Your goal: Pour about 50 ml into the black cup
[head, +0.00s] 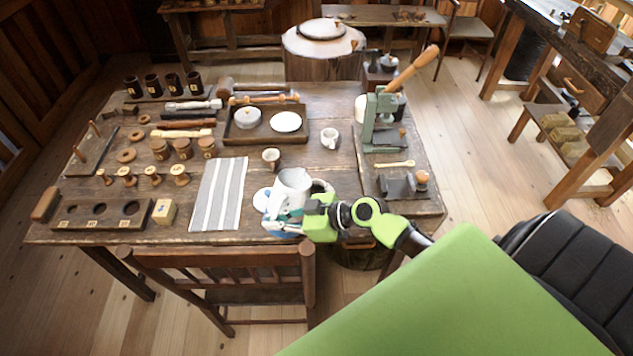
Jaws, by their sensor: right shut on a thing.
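My right gripper (290,217) reaches in from the right at the table's front edge. It is shut on a white jug (293,186), which looks roughly upright; its lower part is partly hidden by the fingers. Several dark, near-black cups (152,85) stand in a row at the back left, well away from the jug. I cannot tell which one is the black cup. A small brown cup with a pale inside (271,158) stands just behind the jug. A white mug (330,137) stands further back to the right. My left gripper is not in view.
A grey striped cloth (218,194) lies left of the jug. A wooden tray (265,136) holds white round things behind. A green lever press (380,125) stands at the right. A wooden block with holes (72,216) lies front left. A chair (225,270) stands before the table.

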